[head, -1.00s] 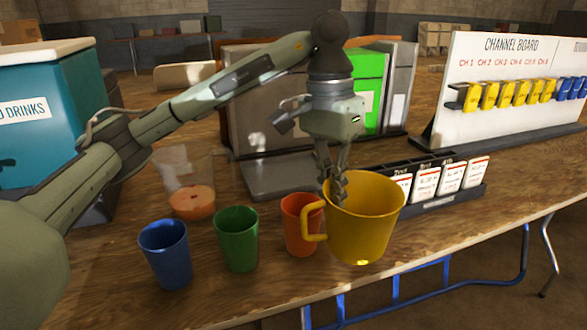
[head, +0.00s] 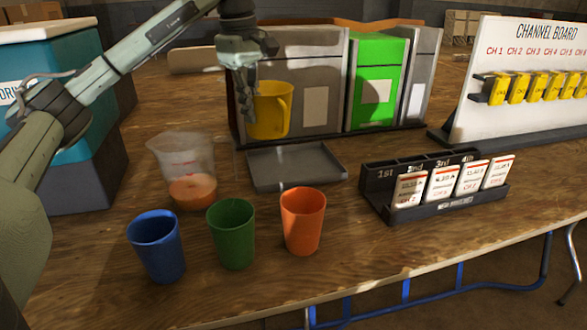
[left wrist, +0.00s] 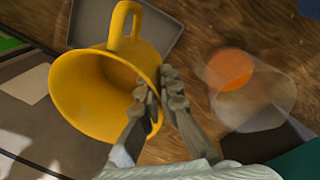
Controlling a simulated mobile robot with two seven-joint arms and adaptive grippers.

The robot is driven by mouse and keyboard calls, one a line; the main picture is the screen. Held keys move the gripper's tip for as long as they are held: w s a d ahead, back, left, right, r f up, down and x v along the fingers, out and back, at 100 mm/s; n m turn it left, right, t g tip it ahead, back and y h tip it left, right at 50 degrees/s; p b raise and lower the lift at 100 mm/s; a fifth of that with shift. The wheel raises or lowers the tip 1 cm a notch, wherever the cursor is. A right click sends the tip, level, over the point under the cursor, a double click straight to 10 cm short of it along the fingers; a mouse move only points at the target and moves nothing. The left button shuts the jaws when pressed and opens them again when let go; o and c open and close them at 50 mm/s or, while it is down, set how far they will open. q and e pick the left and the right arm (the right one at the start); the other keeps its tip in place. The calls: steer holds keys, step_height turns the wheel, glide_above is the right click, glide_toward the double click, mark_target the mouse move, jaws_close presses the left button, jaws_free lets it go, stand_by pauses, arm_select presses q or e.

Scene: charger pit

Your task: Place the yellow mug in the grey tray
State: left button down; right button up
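My left gripper (head: 246,103) is shut on the wall of the yellow mug (head: 271,112) and holds it in the air. In the left wrist view, one finger of the gripper (left wrist: 160,95) is inside the yellow mug (left wrist: 75,85) and the other outside its rim. The mug is roughly upright, its handle towards the right in the head view. The grey tray (head: 295,167) lies empty on the table, below and in front of the mug. Part of the tray (left wrist: 168,28) shows beyond the mug in the left wrist view. My right gripper is not in view.
A clear jug with orange liquid (head: 190,170) stands left of the tray. Blue (head: 157,245), green (head: 232,233) and orange (head: 302,221) cups stand in front. A black card rack (head: 375,190) is at right. Grey and green machines (head: 380,80) stand behind the tray.

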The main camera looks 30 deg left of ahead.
arm_select(q)
steer(key=shift+w+a+n, duration=0.1)
steer(key=shift+a+n, duration=0.8)
steer(key=shift+n, duration=0.1)
glide_above(297, 176)
step_height(297, 176, down, 6)
steer(key=f, duration=0.1)
step_height(297, 176, down, 3)
steer(key=shift+f+p, duration=0.1)
steer(key=shift+p, duration=0.25)
steer(key=shift+f, duration=0.15)
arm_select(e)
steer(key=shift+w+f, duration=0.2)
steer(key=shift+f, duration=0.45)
arm_select(q)
steer(key=shift+f, duration=0.1)
steer(key=shift+f, duration=0.1)
steer(key=c, duration=1.7)
jaws_free()
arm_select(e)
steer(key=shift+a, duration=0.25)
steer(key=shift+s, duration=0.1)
